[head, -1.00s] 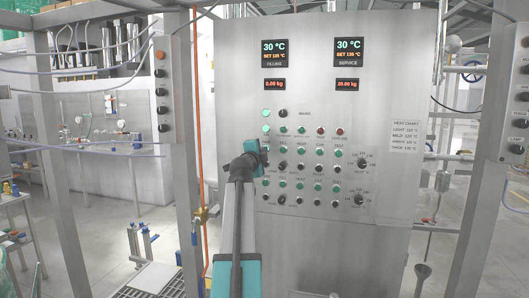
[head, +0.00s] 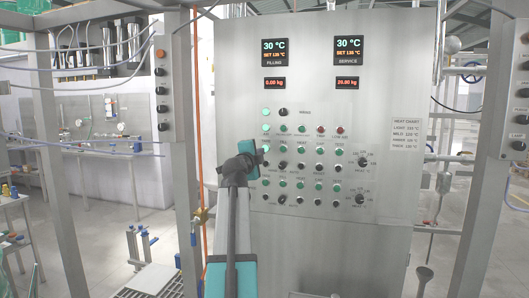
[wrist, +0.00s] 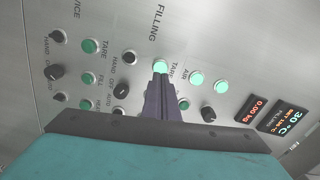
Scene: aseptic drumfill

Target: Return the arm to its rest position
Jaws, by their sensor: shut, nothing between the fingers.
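My arm (head: 233,210) reaches up from the bottom of the head view, its dark wrist in front of the left part of a steel control panel (head: 400,190). The fingers cannot be made out there. In the wrist view my gripper (wrist: 160,78) is shut and empty, its dark fingers together and pointing at the panel face. The fingertips overlap the area just below a lit green button (wrist: 160,65) in the picture. Whether they touch the panel cannot be told.
The panel carries rows of buttons and knobs, two temperature displays (head: 274,52) (head: 348,50) and a heat chart (head: 406,134). Steel posts (head: 183,190) with switch boxes stand at both sides.

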